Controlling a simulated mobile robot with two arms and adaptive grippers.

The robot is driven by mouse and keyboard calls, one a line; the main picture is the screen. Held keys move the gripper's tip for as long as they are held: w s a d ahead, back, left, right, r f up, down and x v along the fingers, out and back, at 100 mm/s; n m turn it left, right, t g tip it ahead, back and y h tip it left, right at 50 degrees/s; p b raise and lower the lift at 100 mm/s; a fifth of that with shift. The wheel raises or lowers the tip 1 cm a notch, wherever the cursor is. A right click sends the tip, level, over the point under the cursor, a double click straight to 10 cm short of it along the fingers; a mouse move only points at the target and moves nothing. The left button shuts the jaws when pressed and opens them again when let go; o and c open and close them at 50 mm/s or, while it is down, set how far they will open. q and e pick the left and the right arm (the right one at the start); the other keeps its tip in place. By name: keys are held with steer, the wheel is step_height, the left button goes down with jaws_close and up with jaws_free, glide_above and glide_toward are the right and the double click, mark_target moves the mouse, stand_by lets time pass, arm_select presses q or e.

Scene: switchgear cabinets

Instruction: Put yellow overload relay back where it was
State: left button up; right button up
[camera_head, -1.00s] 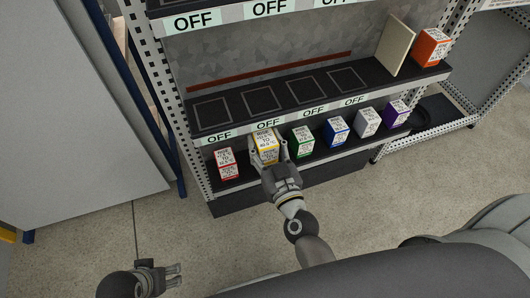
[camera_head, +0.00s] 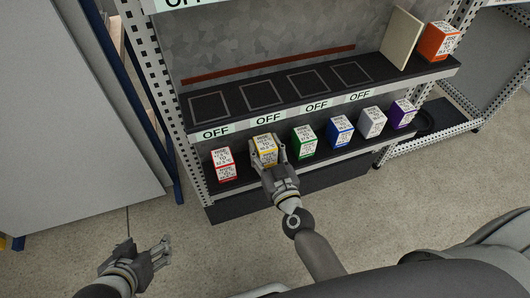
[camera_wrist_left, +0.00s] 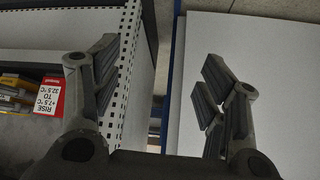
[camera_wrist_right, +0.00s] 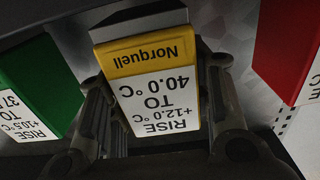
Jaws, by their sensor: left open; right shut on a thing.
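The yellow overload relay (camera_head: 265,145) is a box with a white label and a yellow top band, at the lower shelf between the red and green boxes. My right gripper (camera_head: 268,160) is shut on it, one finger on each side. In the right wrist view the relay (camera_wrist_right: 150,75) fills the middle between the fingers, its label reading +12.0 °C to 40.0 °C. Whether its base touches the shelf is hidden. My left gripper (camera_head: 162,250) is open and empty over the floor at lower left; its spread fingers also show in the left wrist view (camera_wrist_left: 160,85).
The lower shelf also holds red (camera_head: 223,163), green (camera_head: 304,142), blue (camera_head: 340,131), white (camera_head: 372,122) and purple (camera_head: 403,113) boxes. The upper shelf has several empty outlined squares (camera_head: 260,95), a beige panel (camera_head: 402,38) and an orange box (camera_head: 438,41). A grey cabinet (camera_head: 75,110) stands left.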

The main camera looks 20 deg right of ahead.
arm_select(q)
steer(key=shift+w+d+r+t, duration=0.2)
steer(key=shift+w+r+t, duration=0.15)
steer(key=shift+w, duration=0.25)
steer(key=shift+w+d+r+t, duration=0.25)
steer(key=shift+w+r, duration=0.15)
steer(key=shift+w, duration=0.2)
arm_select(e)
steer(key=shift+f, duration=0.25)
steer(key=shift+f, duration=0.1)
steer(key=o, duration=1.2)
arm_select(q)
steer(key=shift+w+r, duration=0.2)
